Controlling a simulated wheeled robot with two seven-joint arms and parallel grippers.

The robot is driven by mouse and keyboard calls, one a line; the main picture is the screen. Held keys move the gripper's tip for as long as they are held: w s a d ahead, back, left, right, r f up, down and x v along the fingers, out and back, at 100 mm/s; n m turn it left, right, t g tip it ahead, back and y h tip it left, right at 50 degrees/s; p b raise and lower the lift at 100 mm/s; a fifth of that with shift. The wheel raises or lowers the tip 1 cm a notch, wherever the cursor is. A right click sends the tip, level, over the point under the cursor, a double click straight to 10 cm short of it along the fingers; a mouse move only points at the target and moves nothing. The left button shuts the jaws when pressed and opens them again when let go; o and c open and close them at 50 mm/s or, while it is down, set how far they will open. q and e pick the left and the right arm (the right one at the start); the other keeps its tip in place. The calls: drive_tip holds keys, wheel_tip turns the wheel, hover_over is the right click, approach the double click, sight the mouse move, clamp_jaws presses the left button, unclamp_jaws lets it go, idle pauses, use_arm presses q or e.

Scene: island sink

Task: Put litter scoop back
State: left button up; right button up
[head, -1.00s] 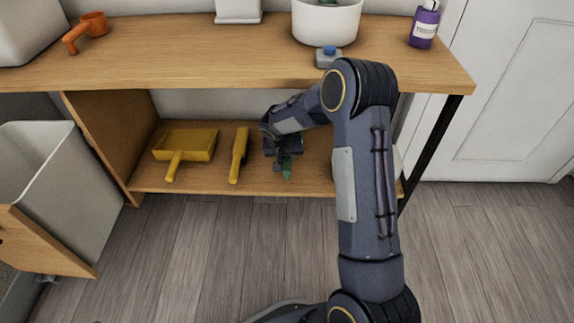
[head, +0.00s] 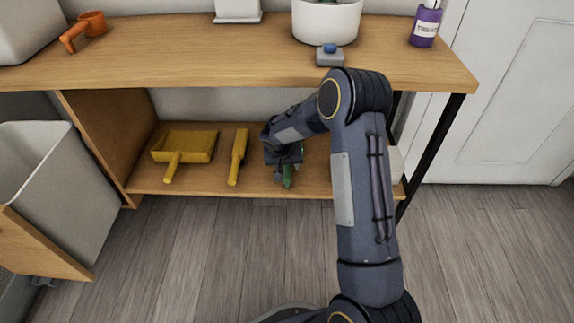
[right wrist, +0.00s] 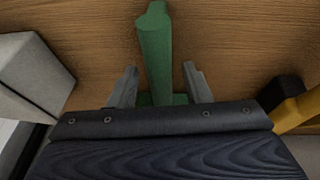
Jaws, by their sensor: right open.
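A green tool with a long handle, which looks like the litter scoop (head: 288,177), lies on the lower wooden shelf. In the right wrist view its green handle (right wrist: 156,50) runs between my two grey fingers. My right gripper (right wrist: 160,86) is open around the handle, with a gap visible on each side. Its wider end is mostly hidden behind the gripper body. In the head view my right gripper (head: 284,157) reaches in under the top board, and my forearm hides part of the shelf. My left gripper is not in view.
A yellow dustpan (head: 185,147) and a yellow brush (head: 238,157) lie left of the green tool on the lower shelf (head: 215,189). A pale box (right wrist: 30,75) is on its other side. The top board (head: 190,60) overhangs, holding an orange scoop (head: 85,30) and white pot (head: 325,25).

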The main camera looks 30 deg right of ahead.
drive_tip(key=shift+r, duration=0.2)
drive_tip(key=p+v, duration=0.3)
drive_tip(key=v, duration=0.4)
drive_tip(key=shift+s+r, duration=0.1)
drive_tip(key=shift+r, duration=0.05)
